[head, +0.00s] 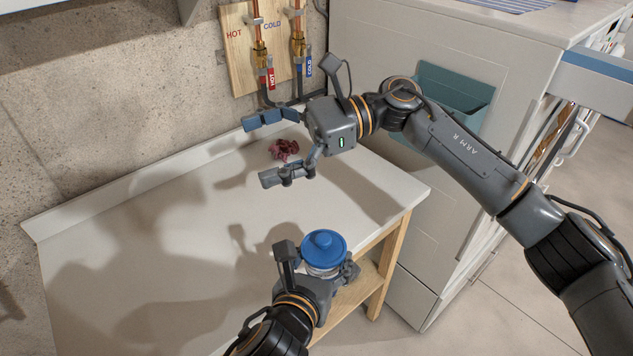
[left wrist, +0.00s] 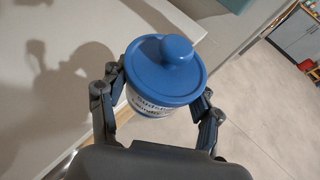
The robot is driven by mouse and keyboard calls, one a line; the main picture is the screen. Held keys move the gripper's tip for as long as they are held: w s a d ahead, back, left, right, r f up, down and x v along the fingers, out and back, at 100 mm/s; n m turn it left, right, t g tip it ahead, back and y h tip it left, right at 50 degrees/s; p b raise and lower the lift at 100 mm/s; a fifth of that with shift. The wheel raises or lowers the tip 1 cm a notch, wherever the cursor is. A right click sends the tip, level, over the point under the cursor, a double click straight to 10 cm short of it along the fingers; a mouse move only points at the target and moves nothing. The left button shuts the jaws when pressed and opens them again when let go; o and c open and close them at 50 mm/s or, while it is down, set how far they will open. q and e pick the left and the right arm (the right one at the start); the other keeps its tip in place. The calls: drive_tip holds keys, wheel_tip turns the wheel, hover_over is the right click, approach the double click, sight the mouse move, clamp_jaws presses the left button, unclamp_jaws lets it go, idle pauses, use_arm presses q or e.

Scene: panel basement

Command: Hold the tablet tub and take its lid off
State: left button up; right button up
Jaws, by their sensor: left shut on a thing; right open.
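The tablet tub (head: 322,271) is a small whitish tub with lettering. Its round blue lid (head: 323,247), with a knob on top, sits on it. My left gripper (head: 326,268) is shut on the tub's sides and holds it near the worktop's front right edge, lid up. The left wrist view shows the tub (left wrist: 150,104) between the two fingers and the lid (left wrist: 163,75) clear of them. My right gripper (head: 259,151) is open and empty, farther back over the worktop, apart from the lid.
A crumpled dark red cloth (head: 284,149) lies on the white worktop (head: 150,240) near my right gripper. Copper pipes with hot and cold tags run down a wooden board (head: 240,50) behind. A light cabinet (head: 385,190) with a teal bin (head: 455,95) stands at right. The worktop's left part is clear.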

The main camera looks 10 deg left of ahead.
drive_tip(key=s+f+n+t+h, duration=0.1)
drive_tip(key=s+f+n+h, duration=0.1)
drive_tip(key=s+n+h, duration=0.4)
drive_tip(key=n+t+h, duration=0.7)
drive_tip(key=n+h, duration=0.1)
drive_tip(key=h, duration=0.1)
hover_over(317, 242)
drive_tip(key=f, duration=0.2)
wheel_tip(317, 242, down, 11)
drive_tip(key=shift+w+f, duration=0.1)
drive_tip(key=c, duration=2)
clamp_jaws()
